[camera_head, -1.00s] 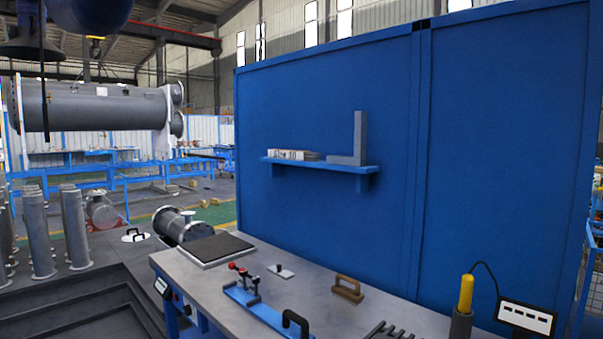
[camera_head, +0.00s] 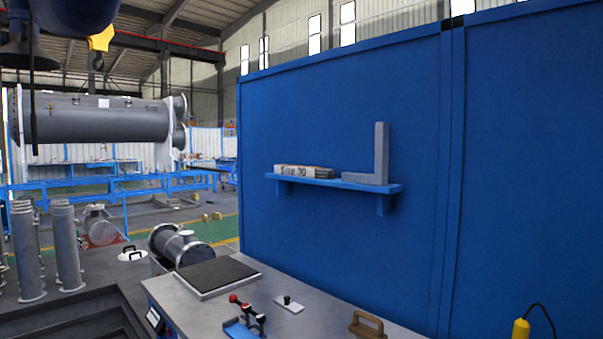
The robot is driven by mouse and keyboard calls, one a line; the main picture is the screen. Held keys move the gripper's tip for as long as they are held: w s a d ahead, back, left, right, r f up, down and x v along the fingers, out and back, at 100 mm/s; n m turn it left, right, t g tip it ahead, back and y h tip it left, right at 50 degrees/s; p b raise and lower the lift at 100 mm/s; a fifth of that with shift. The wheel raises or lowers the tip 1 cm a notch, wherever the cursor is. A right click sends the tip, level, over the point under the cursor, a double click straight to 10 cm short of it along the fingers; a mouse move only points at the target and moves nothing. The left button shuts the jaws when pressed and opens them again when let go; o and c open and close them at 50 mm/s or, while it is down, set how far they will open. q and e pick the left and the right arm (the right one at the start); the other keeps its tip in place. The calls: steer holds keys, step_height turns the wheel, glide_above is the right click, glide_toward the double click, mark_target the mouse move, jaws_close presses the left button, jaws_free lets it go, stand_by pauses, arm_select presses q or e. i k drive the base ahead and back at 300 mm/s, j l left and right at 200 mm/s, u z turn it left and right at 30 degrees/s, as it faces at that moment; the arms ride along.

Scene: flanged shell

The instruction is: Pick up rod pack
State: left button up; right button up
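A small pale pack with dark lettering (camera_head: 303,171) lies flat on the left part of a blue wall shelf (camera_head: 345,185). It looks like the rod pack, but the lettering is too small to read. A grey L-shaped square (camera_head: 381,153) stands on the right part of the same shelf, its upright leg pointing up. Neither of my grippers shows in the head view.
A grey workbench (camera_head: 207,311) stands below the shelf. It bears a dark plate (camera_head: 216,275), a red-knobbed clamp (camera_head: 245,312), a small knobbed plate (camera_head: 289,304) and a brown handled block (camera_head: 367,325). Grey cylinders (camera_head: 65,247) stand at left. A blue panel (camera_head: 310,120) backs the shelf.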

mark_target(307, 171)
steer(key=i+j, duration=0.25)
steer(key=j, duration=0.2)
steer(key=i+j, duration=0.25)
steer(key=j, duration=0.15)
steer(key=i+j, duration=0.25)
steer(key=j, duration=0.2)
steer(key=i+j, duration=0.25)
steer(key=j, duration=0.15)
steer(key=i+j, duration=0.25)
steer(key=j, duration=0.2)
steer(key=i+j, duration=0.25)
steer(key=j, duration=0.15)
steer(key=i+j, duration=0.25)
steer(key=j, duration=0.2)
steer(key=i+j, duration=0.25)
steer(key=j, duration=0.2)
steer(key=i+j+z, duration=0.25)
steer(key=j, duration=0.15)
steer(key=i+j+z, duration=0.2)
steer(key=j, duration=0.15)
steer(key=k+z, duration=0.1)
steer(key=z, duration=1.5)
